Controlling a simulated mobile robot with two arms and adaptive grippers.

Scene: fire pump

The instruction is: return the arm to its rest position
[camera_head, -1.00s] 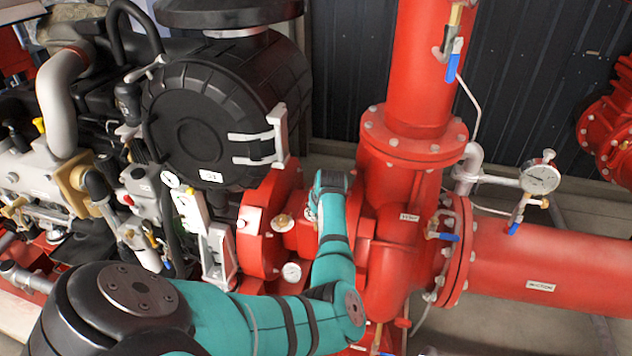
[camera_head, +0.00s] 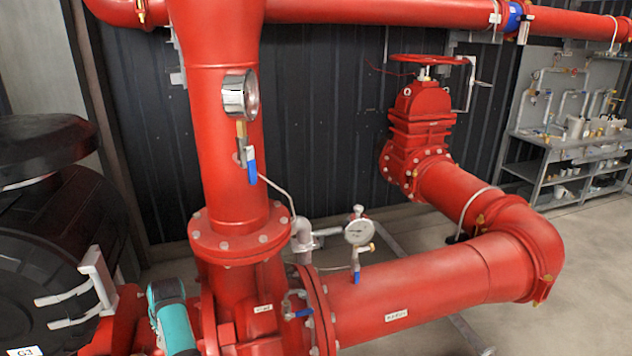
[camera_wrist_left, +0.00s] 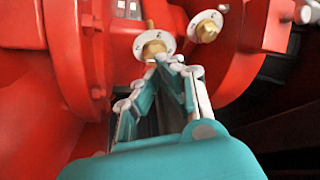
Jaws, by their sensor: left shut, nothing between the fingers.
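My left gripper (camera_wrist_left: 172,62) shows in the left wrist view, with its fingertips together and nothing between them. The tips are just below a brass fitting (camera_wrist_left: 153,46) with a white round plate on the red pump casing (camera_wrist_left: 75,45). I cannot tell whether they touch it. In the head view, a teal link of my left arm (camera_head: 173,322) shows at the bottom left, beside the red pump; the gripper itself is hidden there. My right arm and gripper are not in view.
A second brass fitting (camera_wrist_left: 206,28) sits to the right of the first. In the head view, a pressure gauge (camera_head: 359,232) stands on the red horizontal pipe (camera_head: 440,285). A black engine housing (camera_head: 45,280) is at left. Clear floor (camera_head: 590,270) lies at the right.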

